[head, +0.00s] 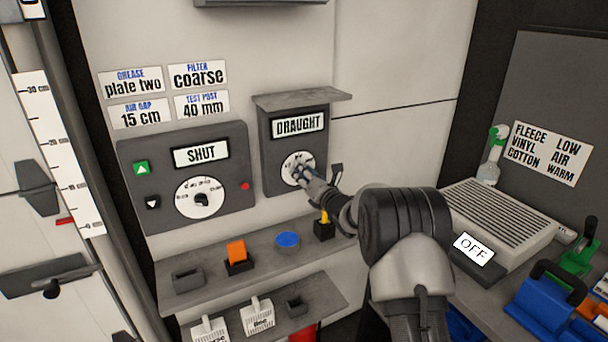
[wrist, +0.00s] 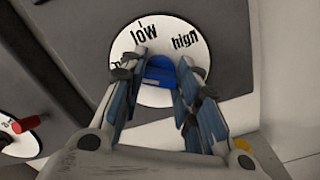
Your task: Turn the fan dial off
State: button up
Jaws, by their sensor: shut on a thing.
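The fan dial is a white disc (head: 290,160) on the dark grey DRAUGHT panel (head: 283,187). In the wrist view its face (wrist: 122,45) reads "low" at the top and "high" at the upper right; a third label at the left is mostly hidden by a finger. A blue knob (wrist: 161,71) stands at its middle. My gripper (head: 305,173) reaches the dial from the lower right. In the wrist view its two fingers (wrist: 163,62) lie on either side of the knob, shut on it. I cannot tell where the knob points.
A small roof (head: 302,98) juts out above the DRAUGHT panel. The SHUT panel (head: 160,195) with its own dial and red button is to the left. A shelf (head: 215,285) with an orange block (head: 236,251) and a blue disc (head: 288,240) runs below.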

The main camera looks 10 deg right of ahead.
jog(key=shift+n, duration=0.6)
jog(key=o, duration=1.1)
jog(key=shift+c, duration=0.2)
jog(key=v, duration=1.2)
jog(key=shift+r, duration=0.1)
